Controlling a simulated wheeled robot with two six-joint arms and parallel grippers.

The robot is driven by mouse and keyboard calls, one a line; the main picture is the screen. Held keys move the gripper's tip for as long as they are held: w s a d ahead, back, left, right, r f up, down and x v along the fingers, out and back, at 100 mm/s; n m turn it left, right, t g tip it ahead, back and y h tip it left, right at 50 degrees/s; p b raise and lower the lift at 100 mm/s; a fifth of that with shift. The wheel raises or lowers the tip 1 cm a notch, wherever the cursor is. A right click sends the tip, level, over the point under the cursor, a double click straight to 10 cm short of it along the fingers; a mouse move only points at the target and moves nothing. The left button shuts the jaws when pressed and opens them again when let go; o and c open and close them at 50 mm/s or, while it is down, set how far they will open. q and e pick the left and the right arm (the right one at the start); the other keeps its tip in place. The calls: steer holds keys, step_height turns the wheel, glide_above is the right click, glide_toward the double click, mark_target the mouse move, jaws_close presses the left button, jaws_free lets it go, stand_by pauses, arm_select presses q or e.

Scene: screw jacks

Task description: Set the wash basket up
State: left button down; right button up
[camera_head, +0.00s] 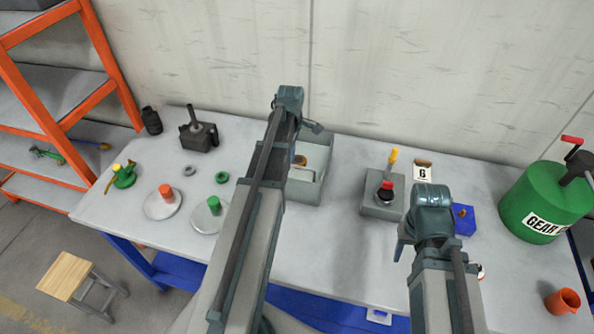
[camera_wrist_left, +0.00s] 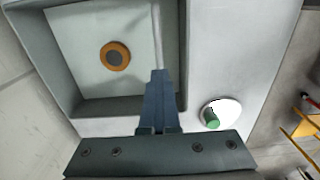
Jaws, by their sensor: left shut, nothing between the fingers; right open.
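A grey open box (camera_head: 308,192) that looks like the wash basket stands at the middle back of the table, partly hidden by my left arm. Its wall (camera_wrist_left: 60,75) also shows in the left wrist view. An orange ring with a dark centre (camera_wrist_left: 115,56) lies on its floor; part of it (camera_head: 299,161) shows in the head view. My left gripper (camera_head: 314,127) is above the box, and its fingers (camera_wrist_left: 158,75) are shut and empty in the left wrist view. My right gripper (camera_head: 401,250) is open, left of a small blue bin (camera_head: 465,222); its fingers are mostly hidden.
White discs carry an orange cylinder (camera_head: 165,190) and a green cylinder (camera_head: 214,204). A green ring (camera_head: 221,177) and grey ring (camera_head: 189,170) lie nearby. Right of the box are a grey block (camera_head: 380,207), a G sign (camera_head: 422,174), a green drum (camera_head: 541,201) and an orange cup (camera_head: 562,301).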

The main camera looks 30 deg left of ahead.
arm_select(q)
steer(key=shift+r+p, duration=1.3)
steer(key=shift+r, duration=0.1)
steer(key=shift+r, duration=0.1)
steer(key=c, duration=1.5)
jaws_free()
steer(key=shift+c, duration=0.2)
steer(key=o, duration=0.8)
step_height(320, 180, up, 10)
steer(key=p, duration=1)
